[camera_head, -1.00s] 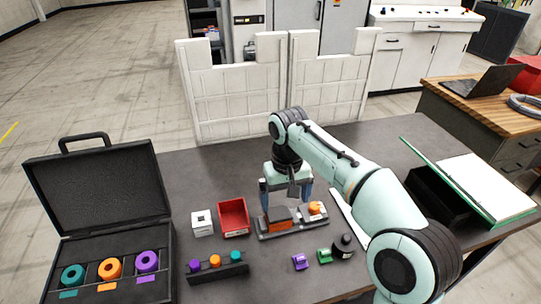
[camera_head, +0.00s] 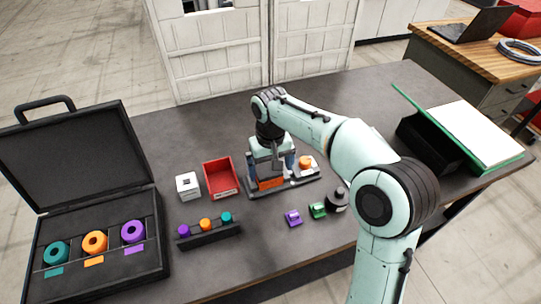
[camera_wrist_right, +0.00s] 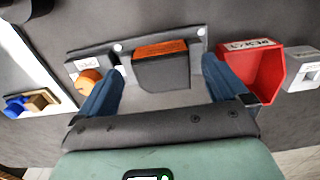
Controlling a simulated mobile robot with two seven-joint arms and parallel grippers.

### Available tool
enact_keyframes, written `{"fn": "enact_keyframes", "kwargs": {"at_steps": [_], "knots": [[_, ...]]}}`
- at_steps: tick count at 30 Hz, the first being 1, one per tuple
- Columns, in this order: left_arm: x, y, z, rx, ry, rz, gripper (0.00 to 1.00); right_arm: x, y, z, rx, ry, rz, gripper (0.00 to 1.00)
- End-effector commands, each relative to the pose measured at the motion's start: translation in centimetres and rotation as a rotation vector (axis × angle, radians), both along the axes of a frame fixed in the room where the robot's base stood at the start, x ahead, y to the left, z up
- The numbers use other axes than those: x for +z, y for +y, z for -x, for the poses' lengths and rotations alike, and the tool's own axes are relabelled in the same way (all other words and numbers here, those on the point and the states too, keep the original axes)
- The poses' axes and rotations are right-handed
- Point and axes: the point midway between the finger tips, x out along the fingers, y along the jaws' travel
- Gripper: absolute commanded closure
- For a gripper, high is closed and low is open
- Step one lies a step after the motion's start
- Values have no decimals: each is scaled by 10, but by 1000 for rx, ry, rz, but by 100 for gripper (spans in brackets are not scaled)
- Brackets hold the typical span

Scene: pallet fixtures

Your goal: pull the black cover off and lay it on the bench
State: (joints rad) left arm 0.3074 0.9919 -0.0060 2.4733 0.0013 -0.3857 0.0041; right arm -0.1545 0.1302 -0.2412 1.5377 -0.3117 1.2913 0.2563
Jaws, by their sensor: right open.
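The black cover (camera_wrist_right: 160,70), a dark block with an orange strip along one edge, sits on the grey pallet fixture (camera_wrist_right: 87,58). In the head view my arm hides most of the cover, and its orange strip (camera_head: 269,184) shows below the gripper. My right gripper (camera_wrist_right: 162,68) is open, with one blue finger on each side of the cover; contact cannot be told. The right gripper also shows in the head view (camera_head: 271,172), above the fixture (camera_head: 300,182). An orange knob (camera_head: 305,162) stands on the fixture beside the cover. My left gripper is out of view.
The dark bench (camera_head: 180,130) is clear behind the fixture. A red bin (camera_head: 221,178) and white block (camera_head: 187,186) stand left of it. An open case (camera_head: 90,265) is far left.

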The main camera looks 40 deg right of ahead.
Motion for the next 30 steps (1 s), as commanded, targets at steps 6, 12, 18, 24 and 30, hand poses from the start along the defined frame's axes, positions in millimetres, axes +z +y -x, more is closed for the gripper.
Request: {"fn": "enact_keyframes", "kwargs": {"at_steps": [6, 12, 18, 24, 30], "knots": [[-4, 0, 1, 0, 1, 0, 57, -19, 0, 0, 0, -1, -1, 0], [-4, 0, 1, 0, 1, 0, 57, -22, 0, 0, 0, -1, -1, 0], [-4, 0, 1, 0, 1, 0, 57, -22, 0, 0, 1, -1, -1, 23], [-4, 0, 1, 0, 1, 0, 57, -21, 0, 0, 1, -1, -1, 40], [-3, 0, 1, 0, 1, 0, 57, -21, 0, 0, 1, -2, 0, 70]]}}
